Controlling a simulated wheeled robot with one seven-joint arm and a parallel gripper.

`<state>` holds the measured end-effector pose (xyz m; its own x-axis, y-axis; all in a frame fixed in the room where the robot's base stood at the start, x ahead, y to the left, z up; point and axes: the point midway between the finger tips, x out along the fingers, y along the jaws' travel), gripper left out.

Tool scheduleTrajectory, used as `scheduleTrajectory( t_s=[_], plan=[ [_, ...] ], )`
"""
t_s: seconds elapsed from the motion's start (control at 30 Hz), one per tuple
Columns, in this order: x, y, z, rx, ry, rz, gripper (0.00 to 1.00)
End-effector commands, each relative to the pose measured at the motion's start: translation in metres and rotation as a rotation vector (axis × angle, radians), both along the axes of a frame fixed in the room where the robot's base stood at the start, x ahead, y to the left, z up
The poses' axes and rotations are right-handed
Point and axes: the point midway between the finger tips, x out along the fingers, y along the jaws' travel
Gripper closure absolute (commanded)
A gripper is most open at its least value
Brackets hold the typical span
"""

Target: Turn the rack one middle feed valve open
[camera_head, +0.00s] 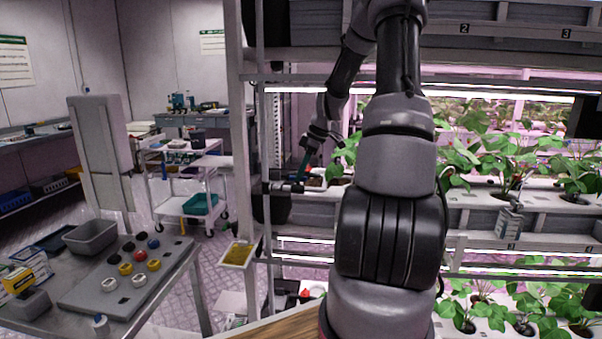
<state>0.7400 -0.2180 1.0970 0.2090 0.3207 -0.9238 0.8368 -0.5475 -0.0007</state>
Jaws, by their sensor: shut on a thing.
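My gripper (310,147) is at the left end of the rack's middle level, angled down and to the left. The handle stands steeply, leaning slightly, above a short pale horizontal feed pipe (284,187) beside the rack post. The fingertips are small and dark here, so the exact contact is hard to see. My arm covers part of the rack just to the right.
The rack's middle gutter (475,199) holds leafy strawberry plants, with more plants below. A yellow card (238,254) hangs by the post. A grey bench (180,262) with coloured knobs and a grey bin (90,237) stands at left. A white cart (183,172) stands behind.

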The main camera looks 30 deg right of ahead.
Motion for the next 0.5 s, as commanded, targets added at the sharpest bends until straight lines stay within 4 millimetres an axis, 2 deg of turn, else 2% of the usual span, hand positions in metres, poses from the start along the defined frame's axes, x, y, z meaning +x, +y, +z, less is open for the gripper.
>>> scheduleTrajectory(
  t_s=[0.27,0.3,0.33,0.37,0.5],
  plan=[
    [0.0002,-0.0007,0.0001,-0.002,-0.001,0.001,1.00],
    [0.0002,-0.0007,0.0001,-0.002,-0.001,0.001,0.71],
    [0.0002,-0.0007,0.0001,-0.002,-0.001,0.001,0.60],
    [0.0001,-0.0006,0.0001,-0.002,-0.001,0.001,0.53],
    [0.0001,-0.0005,0.0001,-0.002,-0.001,0.001,0.53]
  ],
)
